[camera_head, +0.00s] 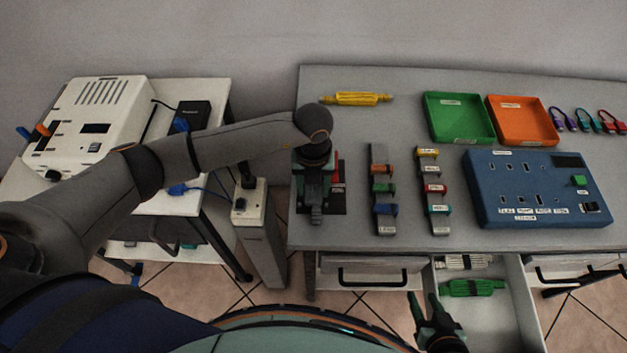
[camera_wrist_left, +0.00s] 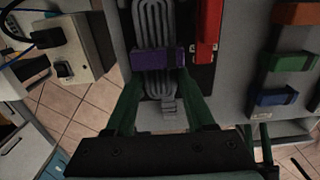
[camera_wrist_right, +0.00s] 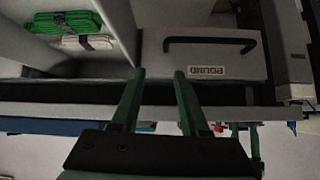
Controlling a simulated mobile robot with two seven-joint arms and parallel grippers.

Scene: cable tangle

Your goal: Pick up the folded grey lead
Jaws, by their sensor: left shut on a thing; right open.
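The folded grey lead (camera_wrist_left: 152,24) lies in several parallel loops with a purple band (camera_wrist_left: 158,58) around it. My left gripper (camera_wrist_left: 160,74) is shut on the lead at the band, one green finger at each side. In the head view the left gripper (camera_head: 314,192) is over the table's left end, at the dark mat (camera_head: 336,198), and hides most of the lead. I cannot tell whether the lead touches the table. My right gripper (camera_head: 426,302) is open and empty in front of the open drawer; it also shows in the right wrist view (camera_wrist_right: 158,76).
A red item (camera_head: 337,170) lies beside the lead. Two strips with coloured bands (camera_head: 384,188) (camera_head: 434,190) stand to the right. Beyond are a blue socket panel (camera_head: 480,205), green tray (camera_head: 432,112) and orange tray (camera_head: 545,125). The open drawer holds a green lead (camera_head: 472,287) and a pale lead (camera_head: 462,262).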

